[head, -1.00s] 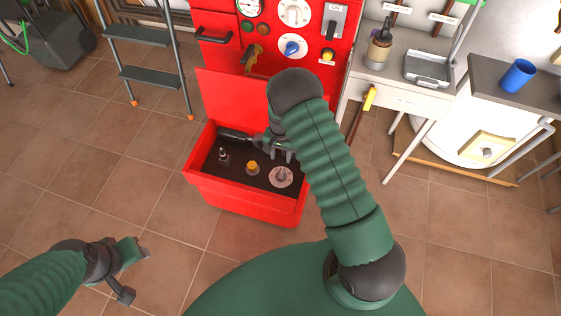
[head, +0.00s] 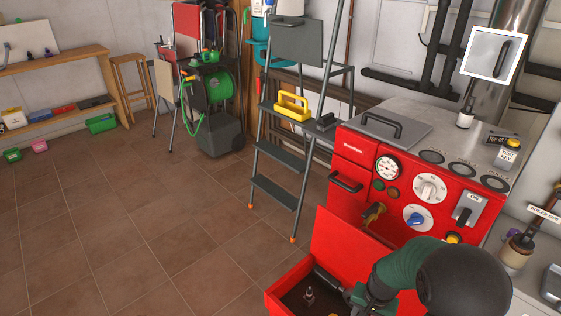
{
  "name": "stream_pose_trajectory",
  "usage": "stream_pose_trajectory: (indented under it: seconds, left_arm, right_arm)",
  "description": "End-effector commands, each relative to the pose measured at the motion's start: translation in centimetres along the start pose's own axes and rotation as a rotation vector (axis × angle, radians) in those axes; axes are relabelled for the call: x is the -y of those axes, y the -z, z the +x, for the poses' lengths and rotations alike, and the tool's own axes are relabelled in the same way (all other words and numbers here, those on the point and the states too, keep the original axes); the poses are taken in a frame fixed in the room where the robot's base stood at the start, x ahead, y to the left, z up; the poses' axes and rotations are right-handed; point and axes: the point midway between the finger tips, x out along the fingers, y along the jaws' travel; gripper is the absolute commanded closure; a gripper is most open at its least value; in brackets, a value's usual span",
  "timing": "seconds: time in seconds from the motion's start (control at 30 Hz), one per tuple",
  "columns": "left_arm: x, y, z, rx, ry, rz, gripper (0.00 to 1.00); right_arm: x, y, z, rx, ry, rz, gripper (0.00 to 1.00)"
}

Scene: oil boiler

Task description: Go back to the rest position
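The red boiler (head: 410,190) stands at the right, with gauges, a blue knob and an ON switch on its front. Below it is a red box (head: 283,290) with its upright panel behind; small parts show inside, and the frame's bottom edge cuts it off. My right arm comes in at the bottom right, its dark joint and green sleeve in front of the boiler. My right gripper (head: 366,304) is at the bottom edge over the red box, mostly cut off and hidden, so its opening does not show. My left gripper is out of view.
A grey stepladder (head: 281,165) with a yellow toolbox (head: 292,106) stands left of the boiler. A green hose reel (head: 216,88) is behind it. A wooden shelf (head: 62,110) lines the left wall.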

Motion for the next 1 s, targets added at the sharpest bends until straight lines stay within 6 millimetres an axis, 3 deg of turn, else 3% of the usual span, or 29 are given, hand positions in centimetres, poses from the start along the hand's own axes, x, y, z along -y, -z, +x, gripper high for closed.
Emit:
stream_pose_trajectory:
  seconds: [0.03, 0.1, 0.4, 0.5, 0.67, 0.9, 1.0]
  left_arm:
    - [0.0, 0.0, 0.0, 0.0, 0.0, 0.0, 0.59]
    - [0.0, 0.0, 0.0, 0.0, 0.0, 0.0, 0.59]
    - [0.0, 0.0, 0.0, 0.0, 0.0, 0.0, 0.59]
    - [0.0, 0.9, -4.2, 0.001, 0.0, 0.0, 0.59]
    - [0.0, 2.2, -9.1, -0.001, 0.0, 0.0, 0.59]
    - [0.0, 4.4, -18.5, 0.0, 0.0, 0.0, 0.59]
    - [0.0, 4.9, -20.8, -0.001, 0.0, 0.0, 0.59]
  right_arm:
    - [0.5, -1.7, -2.4, -0.021, 0.015, -0.076, 0.58]
    - [0.6, -3.9, -4.7, -0.044, 0.025, -0.177, 0.58]
    - [-0.6, -12.5, -10.1, -0.142, 0.033, -0.543, 0.58]
    - [-0.5, -12.2, -14.4, -0.142, 0.031, -0.555, 0.58]
    - [-0.2, -11.8, -19.4, -0.14, 0.031, -0.551, 0.58]
    - [0.3, -11.1, -29.0, -0.14, 0.031, -0.549, 0.58]
    - [0.5, -11.0, -31.4, -0.14, 0.031, -0.548, 0.58]
